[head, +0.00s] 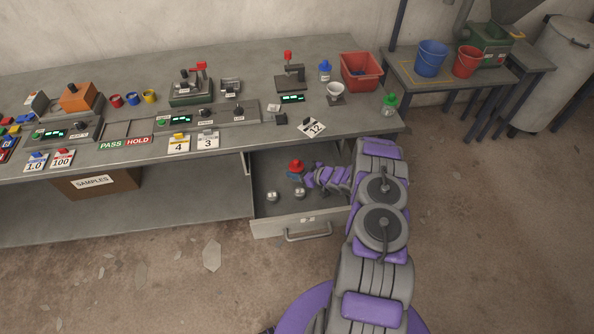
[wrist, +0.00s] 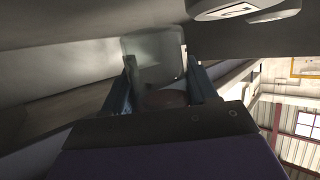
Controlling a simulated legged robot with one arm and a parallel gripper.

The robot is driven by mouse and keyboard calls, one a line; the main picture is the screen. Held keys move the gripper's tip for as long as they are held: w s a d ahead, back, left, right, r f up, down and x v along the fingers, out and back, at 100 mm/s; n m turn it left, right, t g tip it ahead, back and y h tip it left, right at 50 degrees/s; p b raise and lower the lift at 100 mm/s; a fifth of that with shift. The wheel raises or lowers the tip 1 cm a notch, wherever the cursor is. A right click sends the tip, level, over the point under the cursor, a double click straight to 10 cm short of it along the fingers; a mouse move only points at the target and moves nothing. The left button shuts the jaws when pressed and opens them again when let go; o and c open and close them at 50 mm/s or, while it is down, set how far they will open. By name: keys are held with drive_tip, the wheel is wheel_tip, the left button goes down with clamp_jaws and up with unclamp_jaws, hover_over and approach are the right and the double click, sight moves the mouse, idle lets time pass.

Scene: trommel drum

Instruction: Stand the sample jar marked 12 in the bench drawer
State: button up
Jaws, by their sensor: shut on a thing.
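My gripper (head: 297,176) is low inside the open bench drawer (head: 290,228), its fingers shut on a jar. A red lid (head: 296,165) shows at the fingertips in the head view; the jar's body is mostly hidden there. In the wrist view, the clear jar (wrist: 153,55) sits between the blue fingers (wrist: 163,85), with a dark reddish part near the palm. Its number cannot be read, nor whether it touches the drawer floor. A card marked 12 (head: 313,128) lies on the bench above the drawer.
The drawer's left floor is clear. The bench edge overhangs the drawer's back. A SAMPLES box (head: 93,183) is under the bench.

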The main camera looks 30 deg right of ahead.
drive_tip(key=shift+f, duration=0.1)
drive_tip(key=shift+f, duration=0.35)
drive_tip(key=shift+f, duration=0.1)
drive_tip(key=o, duration=1)
drive_tip(key=shift+o, duration=0.2)
drive_tip(key=shift+r, duration=0.4)
drive_tip(key=p+v, duration=0.2)
drive_tip(key=v, duration=0.5)
drive_tip(key=shift+s+r, duration=0.2)
drive_tip(key=shift+r, duration=0.1)
drive_tip(key=shift+d, duration=0.1)
